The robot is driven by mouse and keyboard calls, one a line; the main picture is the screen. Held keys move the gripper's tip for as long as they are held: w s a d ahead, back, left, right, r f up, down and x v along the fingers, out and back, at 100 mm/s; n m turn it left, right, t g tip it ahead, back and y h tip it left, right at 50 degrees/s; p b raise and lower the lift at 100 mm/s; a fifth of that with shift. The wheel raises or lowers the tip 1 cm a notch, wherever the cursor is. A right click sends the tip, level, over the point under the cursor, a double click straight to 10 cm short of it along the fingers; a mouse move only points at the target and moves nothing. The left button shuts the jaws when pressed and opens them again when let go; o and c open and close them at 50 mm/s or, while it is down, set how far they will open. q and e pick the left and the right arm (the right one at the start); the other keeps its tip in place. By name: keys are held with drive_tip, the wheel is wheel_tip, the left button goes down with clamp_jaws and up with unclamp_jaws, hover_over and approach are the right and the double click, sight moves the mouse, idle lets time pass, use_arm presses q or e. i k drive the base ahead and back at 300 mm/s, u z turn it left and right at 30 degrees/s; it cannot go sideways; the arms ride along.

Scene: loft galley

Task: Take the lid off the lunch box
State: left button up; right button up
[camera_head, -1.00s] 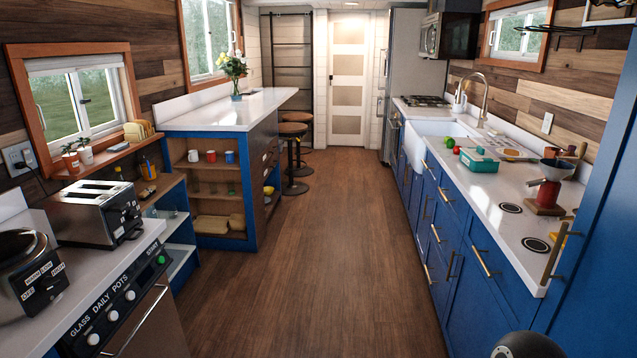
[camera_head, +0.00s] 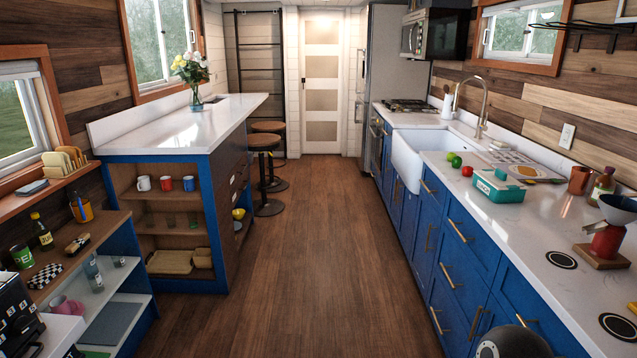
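The lunch box (camera_head: 497,189) is a teal box on the white right-hand counter, beyond the round black counter discs. A light-coloured piece shows on its top at the back. I cannot tell from here how its lid sits. Neither of my grippers is in view. A dark rounded part of mine shows at the bottom edge.
The right counter (camera_head: 568,222) also holds red and green fruit (camera_head: 456,162), a copper cup (camera_head: 579,180), a bottle (camera_head: 602,186) and a red stand with a funnel (camera_head: 607,241). The sink (camera_head: 407,160) lies beyond. The wooden floor (camera_head: 290,270) between the counters is clear.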

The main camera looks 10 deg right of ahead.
sight(500, 180)
drive_tip(key=z, duration=0.2)
drive_tip(key=i, duration=1.35)
drive_tip(key=z, duration=0.6)
drive_tip(key=i, duration=1.35)
drive_tip(key=z, duration=0.4)
